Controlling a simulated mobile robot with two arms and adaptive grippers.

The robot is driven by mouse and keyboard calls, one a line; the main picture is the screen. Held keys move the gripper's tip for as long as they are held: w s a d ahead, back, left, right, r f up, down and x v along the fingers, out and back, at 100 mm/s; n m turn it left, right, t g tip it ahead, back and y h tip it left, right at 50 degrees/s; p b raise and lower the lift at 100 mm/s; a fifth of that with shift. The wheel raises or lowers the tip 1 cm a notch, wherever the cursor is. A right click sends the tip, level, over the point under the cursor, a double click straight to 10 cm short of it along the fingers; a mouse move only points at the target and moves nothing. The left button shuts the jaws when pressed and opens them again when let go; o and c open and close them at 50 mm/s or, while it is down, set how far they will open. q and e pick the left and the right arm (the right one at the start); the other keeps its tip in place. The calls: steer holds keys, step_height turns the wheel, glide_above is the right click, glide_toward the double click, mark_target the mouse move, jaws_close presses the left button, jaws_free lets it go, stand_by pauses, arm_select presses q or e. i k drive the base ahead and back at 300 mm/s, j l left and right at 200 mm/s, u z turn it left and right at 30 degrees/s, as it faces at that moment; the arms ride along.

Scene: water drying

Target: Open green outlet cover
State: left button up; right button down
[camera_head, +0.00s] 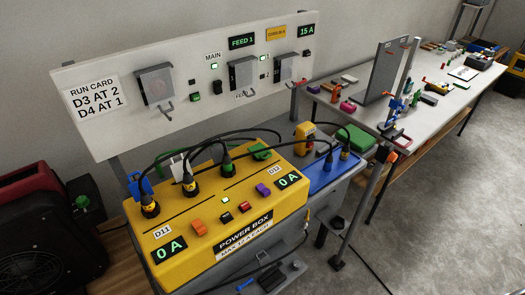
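A yellow power box (180,232) stands below the wall panel. A green outlet cover (262,151) lies low at the back right of its top and looks closed; a black cable passes close to it. To its left, black plugs stand in the box, among them one (226,166) with a dark greenish flap behind it that is hard to make out. A raised blue cover (140,187) and a pale raised cover (178,165) stand behind the other plugs. Neither of my grippers shows in this view.
Black cables arch over the box top. Orange, red and purple switches sit along its front. A blue box (322,178) with plugs and a yellow device (304,137) stand right of it. The white panel (110,135) rises behind. A cluttered bench (440,115) stands at right.

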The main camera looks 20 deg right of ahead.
mark_target(257, 147)
steer(key=k+l+z, duration=0.15)
steer(key=l+z, duration=0.2)
steer(key=k+l+z, duration=0.1)
steer(key=l+z, duration=0.2)
steer(key=l, duration=0.25)
steer(key=l+z, duration=0.35)
steer(key=l, duration=0.15)
steer(key=k, duration=0.05)
